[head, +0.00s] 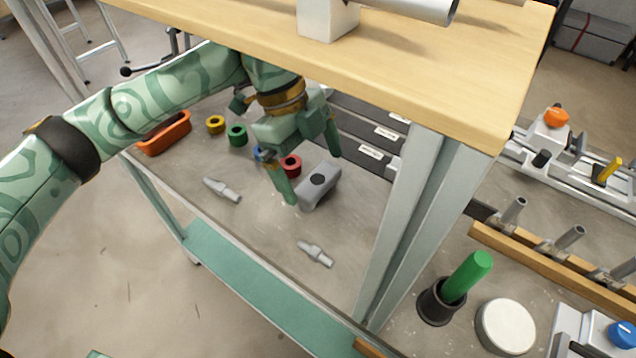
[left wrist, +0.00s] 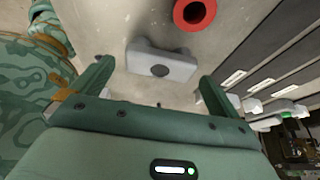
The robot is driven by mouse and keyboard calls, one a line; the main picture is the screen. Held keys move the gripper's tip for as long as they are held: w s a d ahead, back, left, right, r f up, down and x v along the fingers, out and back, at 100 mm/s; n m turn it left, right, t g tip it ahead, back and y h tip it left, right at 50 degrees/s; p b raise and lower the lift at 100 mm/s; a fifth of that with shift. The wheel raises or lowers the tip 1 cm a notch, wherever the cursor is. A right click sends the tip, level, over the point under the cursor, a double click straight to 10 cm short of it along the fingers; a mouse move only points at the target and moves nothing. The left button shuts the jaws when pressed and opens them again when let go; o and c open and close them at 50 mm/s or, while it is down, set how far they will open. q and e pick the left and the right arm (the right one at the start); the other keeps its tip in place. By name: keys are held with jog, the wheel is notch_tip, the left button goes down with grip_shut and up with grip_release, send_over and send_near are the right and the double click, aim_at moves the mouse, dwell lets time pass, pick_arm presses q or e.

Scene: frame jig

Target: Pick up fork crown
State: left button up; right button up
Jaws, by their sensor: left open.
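In the left wrist view the fork crown (left wrist: 162,66) shows ahead, between the lines of the two open fingers (left wrist: 156,74). I cannot tell how much height is left between fingertips and block. My right gripper is not in view.
A red ring (head: 290,166) lies close behind the fork crown. Green (head: 237,135) and yellow (head: 215,125) rings and an orange tray (head: 164,134) are farther left. Two grey stepped pins (head: 222,190) (head: 316,253) lie in front. The wooden top (head: 420,70) overhangs; a post (head: 420,210) stands right.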

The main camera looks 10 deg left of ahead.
aim_at(318, 179)
pick_arm(q)
jog(key=b+x, duration=0.1)
jog(key=x, duration=0.2)
jog(key=shift+d+f, duration=0.1)
jog(key=shift+f, duration=0.15)
jog(key=shift+r, duration=0.1)
jog(key=shift+c, duration=0.3)
jog(key=c, duration=0.9)
jog(key=shift+r, duration=0.15)
